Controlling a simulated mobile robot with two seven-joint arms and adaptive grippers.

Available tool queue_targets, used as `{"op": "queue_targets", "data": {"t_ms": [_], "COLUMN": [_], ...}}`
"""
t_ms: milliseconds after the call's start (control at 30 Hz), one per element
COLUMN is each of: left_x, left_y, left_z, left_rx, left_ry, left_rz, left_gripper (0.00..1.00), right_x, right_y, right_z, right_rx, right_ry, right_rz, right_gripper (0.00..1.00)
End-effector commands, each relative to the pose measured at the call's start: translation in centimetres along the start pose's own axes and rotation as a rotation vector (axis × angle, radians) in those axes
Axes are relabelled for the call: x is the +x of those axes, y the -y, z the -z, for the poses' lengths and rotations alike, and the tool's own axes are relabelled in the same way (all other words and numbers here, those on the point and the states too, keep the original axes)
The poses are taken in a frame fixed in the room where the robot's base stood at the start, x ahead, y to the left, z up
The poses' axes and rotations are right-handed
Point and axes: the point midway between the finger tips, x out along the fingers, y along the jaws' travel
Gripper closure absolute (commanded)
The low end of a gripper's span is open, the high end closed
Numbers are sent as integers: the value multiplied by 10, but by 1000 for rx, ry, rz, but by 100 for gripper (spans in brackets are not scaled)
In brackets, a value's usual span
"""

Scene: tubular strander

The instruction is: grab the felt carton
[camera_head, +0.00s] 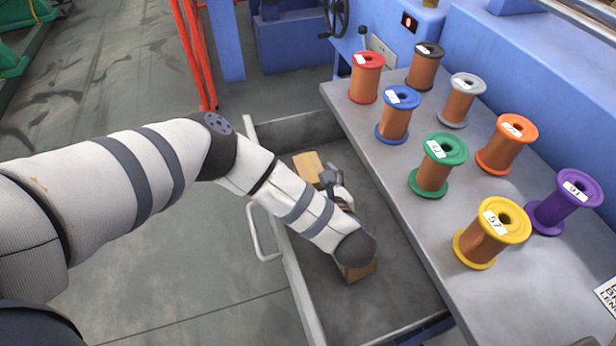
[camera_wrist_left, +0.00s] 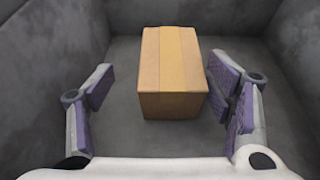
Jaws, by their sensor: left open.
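A plain brown carton (camera_head: 307,167) lies in the open grey drawer (camera_head: 290,131), near its far end. A second brown carton (camera_head: 358,271) is in the drawer nearer to me, mostly hidden under my left arm. No label that tells which one holds felt is readable. My left gripper (camera_head: 328,180) is down in the drawer beside the far carton, partly hidden by its own wrist. In the left wrist view a carton (camera_wrist_left: 172,75) with a lighter tape strip stands ahead between the open, purple-padded fingers (camera_wrist_left: 161,92).
The drawer's walls stand close around the gripper, and a handle (camera_head: 262,240) is on its left side. A grey bench (camera_head: 400,180) at the right carries several coloured wire spools, including red (camera_head: 366,78), green (camera_head: 437,165) and yellow (camera_head: 490,233). The floor at left is clear.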

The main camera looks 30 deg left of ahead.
Motion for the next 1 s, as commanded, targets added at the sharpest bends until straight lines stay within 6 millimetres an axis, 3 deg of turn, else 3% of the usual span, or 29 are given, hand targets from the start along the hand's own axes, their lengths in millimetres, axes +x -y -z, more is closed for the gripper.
{"op": "queue_targets", "data": {"t_ms": [100,333,600,867,1000], "left_x": [16,18,18,17,6], "left_y": [0,0,0,1,2], "left_z": [1,0,0,-3,-32], "left_rx": [1,0,0,-1,-8], "left_ry": [1,0,0,1,5], "left_rz": [0,2,2,3,5], "left_gripper": [27,27,81,81,81], "right_x": [3,2,2,1,-9], "right_y": [0,0,0,0,0], "right_z": [0,0,0,0,2], "right_rx": [-1,-1,-1,-1,0], "right_ry": [5,4,4,2,-17], "right_rz": [0,0,-1,0,0], "right_gripper": [49,49,49,49,49]}}
